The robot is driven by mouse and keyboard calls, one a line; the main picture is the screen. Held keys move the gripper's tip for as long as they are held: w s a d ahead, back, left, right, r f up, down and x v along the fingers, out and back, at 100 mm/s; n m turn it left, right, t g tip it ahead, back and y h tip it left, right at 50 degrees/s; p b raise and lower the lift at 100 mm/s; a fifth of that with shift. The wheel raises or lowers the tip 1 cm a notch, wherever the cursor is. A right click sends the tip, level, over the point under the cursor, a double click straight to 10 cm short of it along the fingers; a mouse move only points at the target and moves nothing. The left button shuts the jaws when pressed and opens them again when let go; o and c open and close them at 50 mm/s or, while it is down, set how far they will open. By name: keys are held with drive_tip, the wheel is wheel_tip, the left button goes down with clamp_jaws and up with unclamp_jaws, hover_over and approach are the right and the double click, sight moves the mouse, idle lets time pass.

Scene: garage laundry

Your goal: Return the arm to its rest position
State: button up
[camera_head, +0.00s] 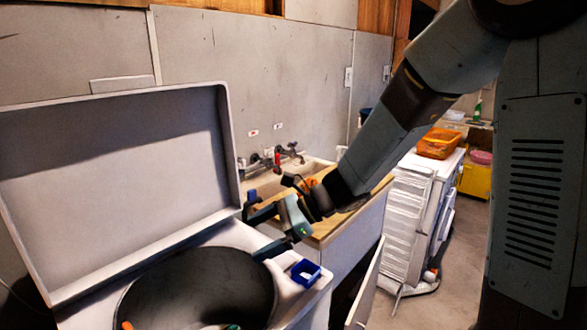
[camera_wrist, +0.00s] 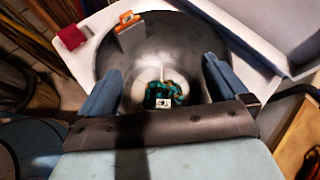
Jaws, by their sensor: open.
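My gripper (camera_head: 262,232) is open and empty, with its fingers over the right edge of an open top-loading washer (camera_head: 316,290). My arm reaches down to it from the upper right. In the wrist view my gripper (camera_wrist: 161,82) has its two blue-grey fingers spread wide above the dark drum (camera_wrist: 195,50). A teal and black checked cloth (camera_wrist: 165,94) lies at the drum's bottom, apart from the fingers. The head view mostly hides the cloth, and the drum (camera_head: 200,290) is cut off by the lower edge.
The raised washer lid (camera_head: 120,190) stands behind the drum. A blue open box (camera_head: 305,272) sits on the washer's right corner. An orange item (camera_wrist: 128,22) and a dark red box (camera_wrist: 72,37) are at the rim. A sink counter (camera_head: 335,220) with taps (camera_head: 270,158) stands beyond.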

drive_tip(key=s+d+r+n+t+h, duration=0.2)
drive_tip(key=s+d+r+n+h, duration=0.2)
drive_tip(key=d, duration=0.6)
drive_tip(key=s+d+r+n+t+h, duration=0.2)
drive_tip(key=s+d+r+n+h, duration=0.2)
drive_tip(key=d, duration=0.7)
drive_tip(key=s+d+r+n+t+h, duration=0.3)
drive_tip(key=d+n, duration=0.3)
drive_tip(key=d, duration=0.4)
drive_tip(key=shift+s+d+r+h, duration=0.45)
drive_tip(key=shift+s+r, duration=0.2)
drive_tip(key=shift+r, duration=0.2)
